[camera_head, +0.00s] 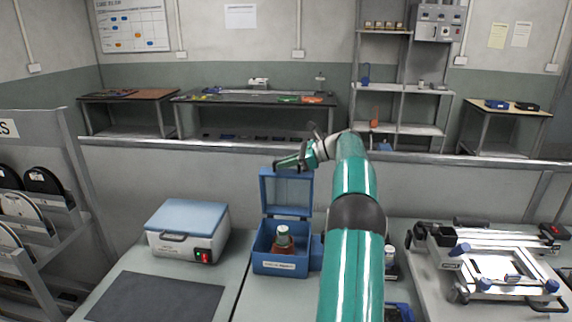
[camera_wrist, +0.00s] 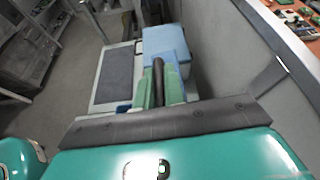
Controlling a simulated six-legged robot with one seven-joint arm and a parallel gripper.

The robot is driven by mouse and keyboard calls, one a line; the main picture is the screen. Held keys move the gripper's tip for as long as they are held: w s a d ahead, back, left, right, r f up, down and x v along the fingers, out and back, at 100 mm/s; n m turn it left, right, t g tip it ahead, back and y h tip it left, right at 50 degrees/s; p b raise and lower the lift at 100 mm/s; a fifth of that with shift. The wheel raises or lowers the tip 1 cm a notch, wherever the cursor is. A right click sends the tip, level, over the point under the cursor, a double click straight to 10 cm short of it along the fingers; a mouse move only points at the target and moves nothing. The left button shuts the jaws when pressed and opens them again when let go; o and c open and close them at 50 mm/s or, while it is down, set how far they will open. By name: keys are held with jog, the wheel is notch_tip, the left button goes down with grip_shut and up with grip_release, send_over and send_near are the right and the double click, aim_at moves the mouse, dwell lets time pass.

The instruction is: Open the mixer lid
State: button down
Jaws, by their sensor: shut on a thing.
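The mixer (camera_head: 187,245) is a white box with a red and green switch on its front. Its blue lid (camera_head: 190,218) lies closed, with a dark handle (camera_head: 174,238) at the front; the lid also shows ahead in the wrist view (camera_wrist: 165,40). My gripper (camera_head: 286,164) is up at the top edge of an open blue box's lid, to the right of and above the mixer, apart from it. In the wrist view the green fingers (camera_wrist: 160,95) are closed around a dark rod-like thing (camera_wrist: 157,76); what it is I cannot tell.
The open blue box (camera_head: 280,266) stands right of the mixer with a capped brown bottle (camera_head: 283,241) in it. A dark mat (camera_head: 150,299) lies in front of the mixer. A rack (camera_head: 30,215) stands at left, a white-framed device (camera_head: 495,265) at right.

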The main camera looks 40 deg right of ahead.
jog(key=c, duration=1.5)
grip_release()
jog(key=v, duration=1.3)
jog(key=shift+s+d, duration=0.2)
jog(key=shift+s, duration=0.1)
